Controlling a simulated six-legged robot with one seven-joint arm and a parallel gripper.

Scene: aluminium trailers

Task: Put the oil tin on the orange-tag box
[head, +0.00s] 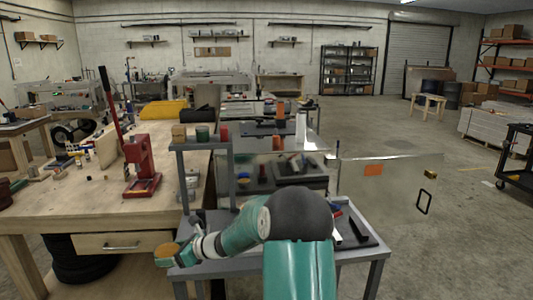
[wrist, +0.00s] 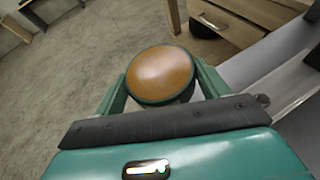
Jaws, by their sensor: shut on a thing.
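My gripper (wrist: 163,92) is shut on a round tin (wrist: 161,75) with an orange-brown top and a dark green rim, which I take to be the oil tin. One green finger lies on each side of it. In the head view my gripper (head: 170,256) and the tin (head: 165,250) are low at the left, in front of the workbench drawer and left of the grey table. A shiny metal box side (head: 400,190) with an orange tag (head: 373,170), a latch and a black handle stands right of the grey table, well away from the tin. Its top is seen only edge-on.
The wooden workbench (head: 60,210) with a red press (head: 142,165) is at the left. A grey table (head: 350,262) with a raised shelf (head: 203,146) holding small cylinders stands in front. Floor at the right (head: 470,250) is clear.

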